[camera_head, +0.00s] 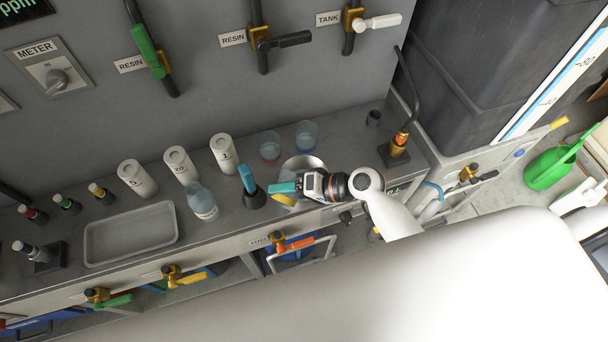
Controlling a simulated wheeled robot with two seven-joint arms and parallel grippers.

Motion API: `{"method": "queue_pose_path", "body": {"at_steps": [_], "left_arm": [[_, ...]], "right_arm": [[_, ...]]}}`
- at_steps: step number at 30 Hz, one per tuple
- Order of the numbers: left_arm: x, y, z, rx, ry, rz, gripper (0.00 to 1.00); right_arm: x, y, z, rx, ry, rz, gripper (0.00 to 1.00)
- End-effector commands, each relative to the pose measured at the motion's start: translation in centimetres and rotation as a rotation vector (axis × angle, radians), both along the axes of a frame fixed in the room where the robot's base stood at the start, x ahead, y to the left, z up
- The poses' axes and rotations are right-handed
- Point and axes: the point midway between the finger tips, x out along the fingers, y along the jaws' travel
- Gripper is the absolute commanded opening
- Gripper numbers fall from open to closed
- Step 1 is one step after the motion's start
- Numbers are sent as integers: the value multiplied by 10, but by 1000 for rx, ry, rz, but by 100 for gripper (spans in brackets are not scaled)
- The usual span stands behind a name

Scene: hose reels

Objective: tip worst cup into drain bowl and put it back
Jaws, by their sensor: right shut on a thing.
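My right gripper (284,188) reaches in from the right over the front of the counter, beside the round metal drain bowl (318,161). It is shut on what looks like a clear cup (286,201), mostly hidden under the teal fingertip, so its tilt and contents cannot be told. The gripper and its wrist cover the near part of the bowl. Two other clear cups stand behind: one with a reddish tint (270,146) and one with a bluish tint (306,135). My left gripper is not in view.
A teal device in a black stand (254,197) is close left of the gripper. A clear bottle (202,203), white canisters (180,166) and a grey tray (131,233) stand further left. Valve handles (296,245) stick out along the counter's front.

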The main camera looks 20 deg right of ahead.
Motion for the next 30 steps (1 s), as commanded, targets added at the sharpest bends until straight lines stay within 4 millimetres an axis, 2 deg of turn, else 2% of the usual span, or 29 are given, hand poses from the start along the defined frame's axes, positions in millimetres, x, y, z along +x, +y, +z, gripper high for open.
{"method": "queue_pose_path", "body": {"at_steps": [30], "left_arm": [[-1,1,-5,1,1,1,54]], "right_arm": [[4,-4,3,93,93,0,30]]}}
